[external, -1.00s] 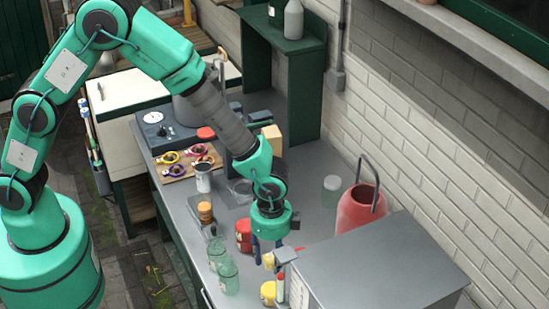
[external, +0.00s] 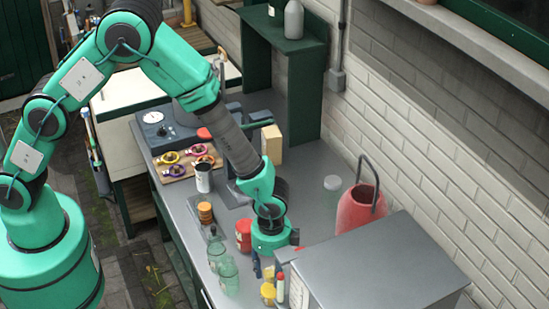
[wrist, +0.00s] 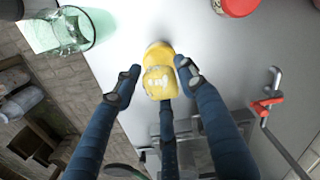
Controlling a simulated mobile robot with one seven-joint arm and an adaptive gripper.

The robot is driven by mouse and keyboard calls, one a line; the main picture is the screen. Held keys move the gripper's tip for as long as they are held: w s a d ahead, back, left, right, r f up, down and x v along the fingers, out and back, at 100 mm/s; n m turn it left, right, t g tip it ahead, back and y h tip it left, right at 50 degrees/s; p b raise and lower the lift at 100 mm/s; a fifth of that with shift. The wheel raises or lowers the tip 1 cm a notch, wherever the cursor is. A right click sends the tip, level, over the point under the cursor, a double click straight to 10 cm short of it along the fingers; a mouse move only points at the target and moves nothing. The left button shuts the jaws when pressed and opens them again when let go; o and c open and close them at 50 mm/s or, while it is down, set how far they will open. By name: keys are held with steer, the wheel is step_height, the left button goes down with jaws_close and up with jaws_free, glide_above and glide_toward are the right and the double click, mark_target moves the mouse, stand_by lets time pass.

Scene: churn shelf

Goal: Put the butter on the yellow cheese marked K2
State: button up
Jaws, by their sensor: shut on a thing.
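The butter (external: 269,272), a small pale yellow piece, is between the blue fingers of my gripper (external: 267,268) in the external view. In the wrist view my gripper (wrist: 158,70) is shut on the butter (wrist: 157,82), which has whitish marks on its face. The yellow cheese (external: 268,293) stands on the counter just below it, and its edge shows behind the butter in the wrist view (wrist: 158,50). The butter is over the cheese; I cannot tell whether they touch. The K2 mark is not readable.
A red-and-white bottle (external: 280,288) and a grey cabinet (external: 360,262) stand close on the right. Green glass jars (external: 228,275) are on the left, a red tin (external: 243,235) behind. A red can (external: 360,208) stands by the wall.

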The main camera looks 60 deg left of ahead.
mark_target(271, 280)
steer(key=shift+f, duration=2.05)
steer(key=shift+f, duration=0.1)
steer(key=o, duration=1.2)
steer(key=shift+d+r+b, duration=0.15)
steer(key=shift+r+b, duration=0.15)
steer(key=shift+r, duration=5.8)
